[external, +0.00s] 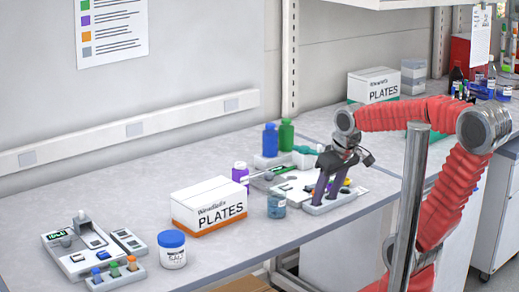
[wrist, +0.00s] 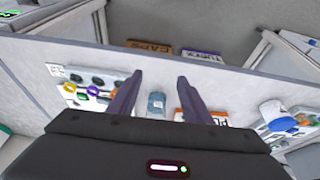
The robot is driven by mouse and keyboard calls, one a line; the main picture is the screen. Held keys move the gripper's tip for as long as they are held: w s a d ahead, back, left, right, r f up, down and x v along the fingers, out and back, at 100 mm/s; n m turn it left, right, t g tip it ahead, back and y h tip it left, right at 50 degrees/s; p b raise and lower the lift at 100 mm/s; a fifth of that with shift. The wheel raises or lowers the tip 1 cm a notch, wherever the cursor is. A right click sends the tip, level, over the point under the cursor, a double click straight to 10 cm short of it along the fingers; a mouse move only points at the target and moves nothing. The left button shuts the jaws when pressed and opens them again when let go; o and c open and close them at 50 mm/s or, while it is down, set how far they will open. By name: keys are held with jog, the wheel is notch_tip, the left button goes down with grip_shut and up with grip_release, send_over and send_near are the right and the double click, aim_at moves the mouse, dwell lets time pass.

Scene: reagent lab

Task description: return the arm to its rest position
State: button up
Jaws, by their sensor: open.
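My gripper (external: 323,192) reaches out over the bench with its dark purple fingers pointing down. It is just above or beside a grey rack (external: 333,204) with coloured caps; I cannot tell whether it touches the rack. In the wrist view my gripper's fingers (wrist: 160,80) are spread apart with nothing between the tips. My red arm bends over from the right side of the external view.
Close by stand a clear blue jar (external: 277,206), a purple bottle (external: 240,176) and a PLATES box (external: 209,206). Blue (external: 270,140) and green (external: 286,134) bottles stand behind. A blue-lidded jar (external: 172,249) and a device (external: 82,246) are at left.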

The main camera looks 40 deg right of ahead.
jog(key=shift+t, duration=0.9)
jog(key=s+r, duration=0.1)
jog(key=s, duration=0.1)
jog(key=s+r, duration=0.1)
jog(key=s, duration=0.1)
jog(key=shift+s+r, duration=0.2)
jog(key=shift+c, duration=0.7)
